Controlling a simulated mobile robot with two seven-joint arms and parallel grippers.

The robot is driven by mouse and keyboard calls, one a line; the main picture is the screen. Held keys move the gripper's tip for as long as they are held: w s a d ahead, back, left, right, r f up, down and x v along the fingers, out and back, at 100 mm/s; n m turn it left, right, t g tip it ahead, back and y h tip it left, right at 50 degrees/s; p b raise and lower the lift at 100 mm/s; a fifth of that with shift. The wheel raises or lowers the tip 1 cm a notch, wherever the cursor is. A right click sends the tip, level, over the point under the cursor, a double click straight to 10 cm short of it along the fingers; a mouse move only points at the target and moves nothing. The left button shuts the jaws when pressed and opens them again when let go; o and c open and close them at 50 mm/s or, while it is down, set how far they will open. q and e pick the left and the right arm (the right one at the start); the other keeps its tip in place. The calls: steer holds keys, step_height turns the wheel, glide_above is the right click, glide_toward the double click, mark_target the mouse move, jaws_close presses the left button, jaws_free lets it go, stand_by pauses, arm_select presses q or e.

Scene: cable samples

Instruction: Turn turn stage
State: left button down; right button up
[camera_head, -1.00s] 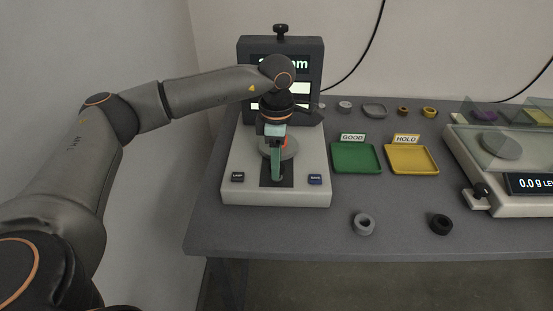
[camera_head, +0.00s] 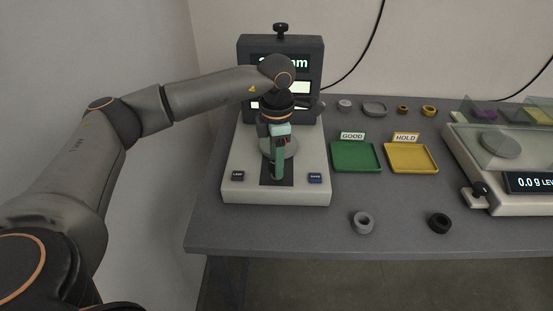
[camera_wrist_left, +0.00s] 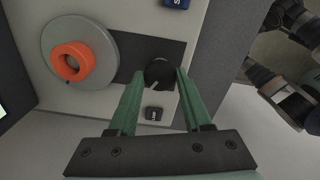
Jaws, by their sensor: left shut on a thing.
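The turn stage is a round grey disc (camera_head: 292,148) on the pale base of a display device. It also shows in the left wrist view (camera_wrist_left: 104,42), with an orange ring (camera_wrist_left: 72,62) lying on it. A black knob (camera_wrist_left: 160,72) with a light pointer line sits beside the disc on a dark strip. My left gripper (camera_head: 277,176) reaches down in front of the disc. In the left wrist view its green fingers (camera_wrist_left: 157,76) are shut on the black knob, one on each side. In the head view the gripper hides the knob and part of the disc.
Black (camera_head: 238,176) and blue (camera_head: 315,178) buttons flank the strip. A green GOOD tray (camera_head: 357,157) and yellow HOLD tray (camera_head: 412,158) stand right of the device. Grey (camera_head: 362,222) and black (camera_head: 440,223) rings lie in front. A scale (camera_head: 500,200) stands far right.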

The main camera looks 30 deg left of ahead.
arm_select(q)
steer(key=shift+c, duration=1.7)
jaws_free()
steer(key=shift+r, duration=0.1)
step_height(320, 180, up, 12)
steer(key=shift+r, duration=0.2)
